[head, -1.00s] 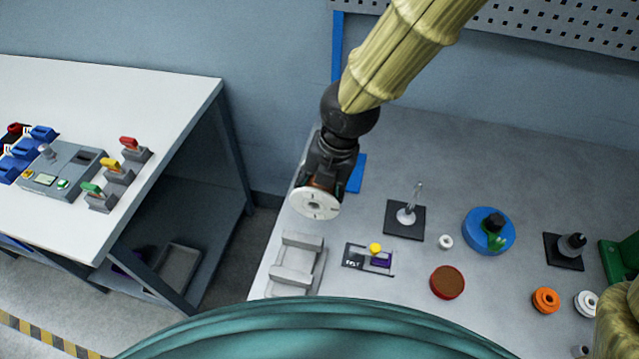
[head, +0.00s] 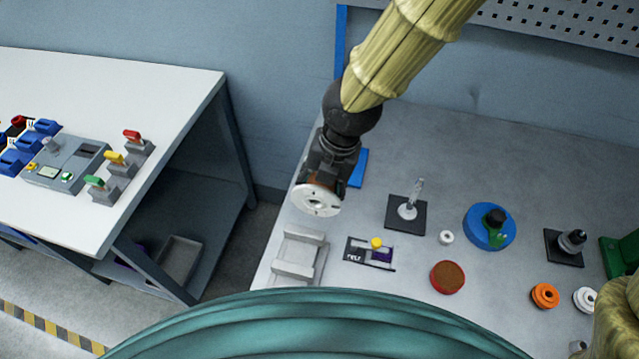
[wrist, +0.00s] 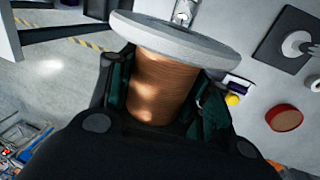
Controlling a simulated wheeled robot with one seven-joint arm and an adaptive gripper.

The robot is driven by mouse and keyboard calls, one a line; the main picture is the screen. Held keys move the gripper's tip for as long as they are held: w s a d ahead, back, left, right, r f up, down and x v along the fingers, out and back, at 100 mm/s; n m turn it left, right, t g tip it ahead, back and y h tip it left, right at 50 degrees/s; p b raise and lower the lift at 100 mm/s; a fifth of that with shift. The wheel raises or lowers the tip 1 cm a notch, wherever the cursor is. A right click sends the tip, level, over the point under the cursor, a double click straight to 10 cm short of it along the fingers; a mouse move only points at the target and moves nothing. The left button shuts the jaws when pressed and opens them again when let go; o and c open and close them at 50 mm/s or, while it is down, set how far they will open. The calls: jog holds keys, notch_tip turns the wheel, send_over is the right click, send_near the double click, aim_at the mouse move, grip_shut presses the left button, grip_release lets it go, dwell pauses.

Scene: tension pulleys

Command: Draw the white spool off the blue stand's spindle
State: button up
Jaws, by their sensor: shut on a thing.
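The white spool (head: 316,201) is in my gripper (head: 322,180) in the head view, with its round white flange facing down toward the front. In the wrist view the spool's flange (wrist: 180,38) and copper-coloured winding (wrist: 160,85) show between the fingers (wrist: 158,100), which are shut on the winding. A blue piece (head: 358,167), seemingly the blue stand, shows just behind and right of my gripper; most of it is hidden. Its spindle is not visible, and no spindle sticks out of the flange's face.
A grey cradle (head: 298,257) stands in front of my gripper near the table's left edge. To the right are a small panel with a yellow knob (head: 376,243), a dark-based post (head: 407,212), a red-rimmed disc (head: 447,277) and a blue disc (head: 489,226).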

aim_at(315, 204)
jog(key=shift+s, duration=0.1)
dwell(0.3)
jog(key=shift+s+a, duration=0.2)
jog(key=shift+s, duration=0.65)
jog(key=shift+s+a, duration=0.2)
jog(key=shift+s, duration=0.6)
jog(key=shift+s, duration=0.2)
dwell(0.3)
jog(key=shift+s+a, duration=0.15)
jog(key=shift+s, duration=0.6)
jog(key=shift+s+a, duration=0.15)
jog(key=shift+s, duration=0.6)
jog(key=shift+s+a+r+p, duration=0.1)
jog(key=shift+s+a+p, duration=0.05)
jog(key=shift+s+p, duration=0.35)
jog(key=shift+s+a+r+p, duration=0.1)
jog(key=shift+s+p, duration=0.15)
jog(key=shift+s, duration=0.35)
jog(key=p, duration=0.2)
jog(key=s+p, duration=0.1)
jog(key=p, duration=0.2)
jog(key=shift+a+f, duration=0.15)
jog(key=shift+a, duration=0.05)
